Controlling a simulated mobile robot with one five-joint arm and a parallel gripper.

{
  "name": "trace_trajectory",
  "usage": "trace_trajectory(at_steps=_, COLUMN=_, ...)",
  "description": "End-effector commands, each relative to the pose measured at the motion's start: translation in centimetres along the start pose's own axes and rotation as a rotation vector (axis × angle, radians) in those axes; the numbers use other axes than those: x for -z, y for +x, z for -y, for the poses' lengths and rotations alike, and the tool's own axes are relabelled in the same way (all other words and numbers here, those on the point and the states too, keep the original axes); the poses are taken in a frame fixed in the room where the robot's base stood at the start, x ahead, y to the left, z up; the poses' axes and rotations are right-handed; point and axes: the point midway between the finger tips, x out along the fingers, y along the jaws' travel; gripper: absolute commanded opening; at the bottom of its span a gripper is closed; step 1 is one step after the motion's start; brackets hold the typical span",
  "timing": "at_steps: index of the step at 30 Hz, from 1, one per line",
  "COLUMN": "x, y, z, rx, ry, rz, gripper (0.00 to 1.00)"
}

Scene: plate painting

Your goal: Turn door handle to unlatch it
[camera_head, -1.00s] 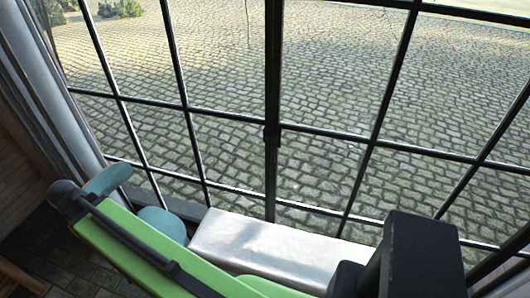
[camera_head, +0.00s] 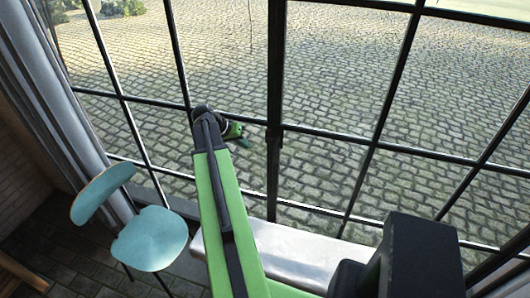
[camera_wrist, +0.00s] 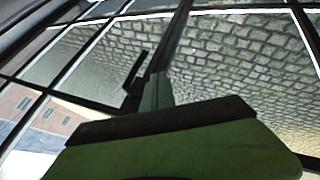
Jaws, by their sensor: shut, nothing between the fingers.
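The dark door handle (camera_wrist: 136,76) shows in the wrist view as a thin bent lever beside the dark central bar of the glazed door (camera_wrist: 178,40). My gripper (camera_wrist: 157,82) is shut and empty, its narrow fingertips just right of the lever in that picture. I cannot tell whether they touch it. In the head view my gripper (camera_head: 245,142) is just left of the central bar (camera_head: 274,100), at about the height of a crossbar. The handle is too small and dark to make out clearly there.
A teal chair (camera_head: 150,240) stands at the lower left, by a grey curtain (camera_head: 62,110). A pale bench or ledge (camera_head: 300,250) runs low along the glass. Cobbled ground (camera_head: 340,70) lies outside.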

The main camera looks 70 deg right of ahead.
Motion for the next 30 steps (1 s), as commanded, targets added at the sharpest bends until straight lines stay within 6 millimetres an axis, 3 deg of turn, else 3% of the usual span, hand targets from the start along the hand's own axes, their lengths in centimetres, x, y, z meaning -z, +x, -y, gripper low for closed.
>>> trace_trajectory(at_steps=5, x=-0.3, y=2.8, z=0.3, rx=-0.001, ry=0.002, rz=0.002, gripper=0.0)
trace_trajectory(at_steps=16, x=-0.4, y=10.9, z=0.4, rx=0.0, ry=0.001, rz=0.002, gripper=0.0)
trace_trajectory(at_steps=21, x=-0.1, y=11.2, z=-2.5, rx=0.0, ry=0.001, rz=0.002, gripper=0.0)
trace_trajectory(at_steps=30, x=0.0, y=11.8, z=-3.6, rx=0.001, ry=-0.001, rz=0.001, gripper=0.0)
